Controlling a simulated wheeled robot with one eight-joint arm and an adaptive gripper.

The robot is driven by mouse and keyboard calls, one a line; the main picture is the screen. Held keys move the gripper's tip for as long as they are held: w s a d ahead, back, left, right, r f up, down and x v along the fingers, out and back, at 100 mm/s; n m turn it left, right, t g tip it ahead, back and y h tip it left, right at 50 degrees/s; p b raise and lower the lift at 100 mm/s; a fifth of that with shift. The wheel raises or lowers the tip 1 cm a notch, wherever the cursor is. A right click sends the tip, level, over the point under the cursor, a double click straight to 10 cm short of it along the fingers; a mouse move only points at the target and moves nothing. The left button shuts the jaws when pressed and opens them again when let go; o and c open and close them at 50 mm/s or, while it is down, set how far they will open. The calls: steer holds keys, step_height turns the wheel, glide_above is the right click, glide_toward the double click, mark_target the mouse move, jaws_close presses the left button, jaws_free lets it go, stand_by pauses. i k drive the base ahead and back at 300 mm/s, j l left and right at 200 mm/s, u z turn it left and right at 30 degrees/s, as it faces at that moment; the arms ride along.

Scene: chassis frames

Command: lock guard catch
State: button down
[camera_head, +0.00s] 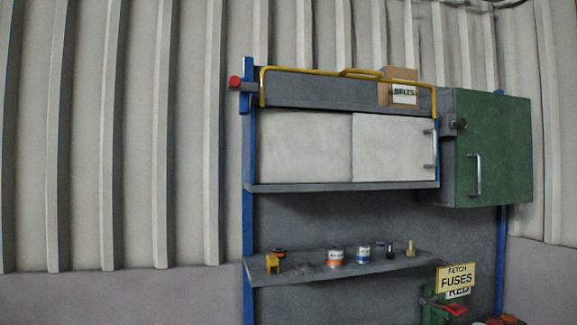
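A yellow tubular guard rail (310,70) runs along the top of a wall cabinet and bends down at both ends, with a raised handle part near its middle. A grey catch with a red knob (235,82) sits at the rail's left end, on the blue post (248,215). The knob points left; I cannot tell whether the catch is locked. A black knob on a grey block (460,123) sits near the rail's right end, beside the green cabinet. My gripper is not in view.
The cabinet has pale sliding doors (305,147). A green cabinet (500,140) juts out at right. A cardboard box marked BELTS (403,75) stands behind the rail. A shelf (310,270) below holds cans and small parts. A FETCH FUSES sign (457,278) is lower right. Left of the post is clear.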

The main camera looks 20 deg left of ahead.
mark_target(234, 84)
steer(key=u, duration=1.25)
